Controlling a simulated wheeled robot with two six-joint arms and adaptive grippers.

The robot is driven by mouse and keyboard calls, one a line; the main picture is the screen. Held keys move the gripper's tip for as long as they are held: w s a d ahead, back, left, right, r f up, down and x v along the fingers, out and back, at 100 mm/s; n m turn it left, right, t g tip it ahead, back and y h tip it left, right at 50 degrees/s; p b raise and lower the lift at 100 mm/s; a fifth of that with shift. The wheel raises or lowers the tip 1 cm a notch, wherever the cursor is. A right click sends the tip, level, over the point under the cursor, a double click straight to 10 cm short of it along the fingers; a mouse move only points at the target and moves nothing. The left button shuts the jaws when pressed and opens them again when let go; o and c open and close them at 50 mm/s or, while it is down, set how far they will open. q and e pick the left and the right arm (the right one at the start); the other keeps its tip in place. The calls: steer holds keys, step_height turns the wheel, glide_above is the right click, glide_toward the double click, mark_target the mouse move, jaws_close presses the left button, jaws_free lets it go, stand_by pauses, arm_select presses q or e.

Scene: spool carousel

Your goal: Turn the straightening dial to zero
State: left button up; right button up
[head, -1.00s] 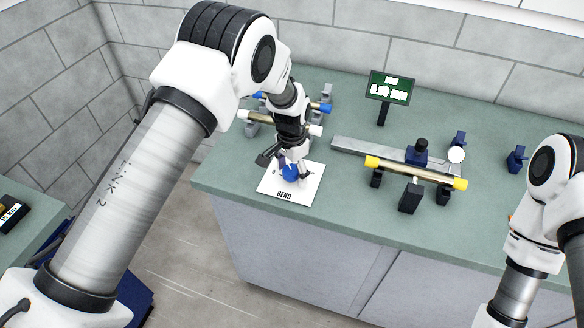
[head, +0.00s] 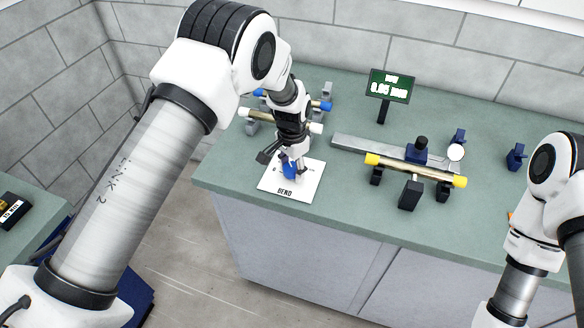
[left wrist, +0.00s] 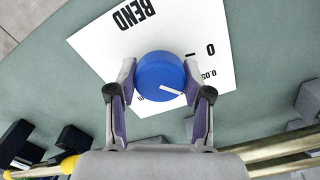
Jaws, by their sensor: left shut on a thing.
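The blue round dial (left wrist: 158,77) sits on a white card (left wrist: 195,30) printed "BEND", with "0" and "0.05" marks, in the left wrist view. The dial's white pointer line runs to the right and slightly down, lower than the "0" mark; its tip is close to the right finger. My left gripper (left wrist: 158,90) has one finger on each side of the dial and is shut on it. In the head view my left gripper (head: 288,172) comes down over the dial on the card (head: 305,190). My right gripper is out of the picture; only its arm shows.
A small green display (head: 389,86) stands at the back of the green counter (head: 350,222). A brass rod with yellow ends (head: 415,171) rests on dark supports to the right. Another rod with white ends (head: 262,117) lies behind my left gripper.

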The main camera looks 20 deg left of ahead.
arm_select(q)
steer(key=shift+s+f+n, duration=0.1)
steer(key=shift+f+n, duration=0.1)
steer(key=shift+n, duration=0.2)
steer(key=n+b, duration=0.1)
steer(key=n, duration=0.2)
steer(key=shift+n, duration=2)
steer(key=o, duration=1.1)
steer(key=shift+o, duration=0.2)
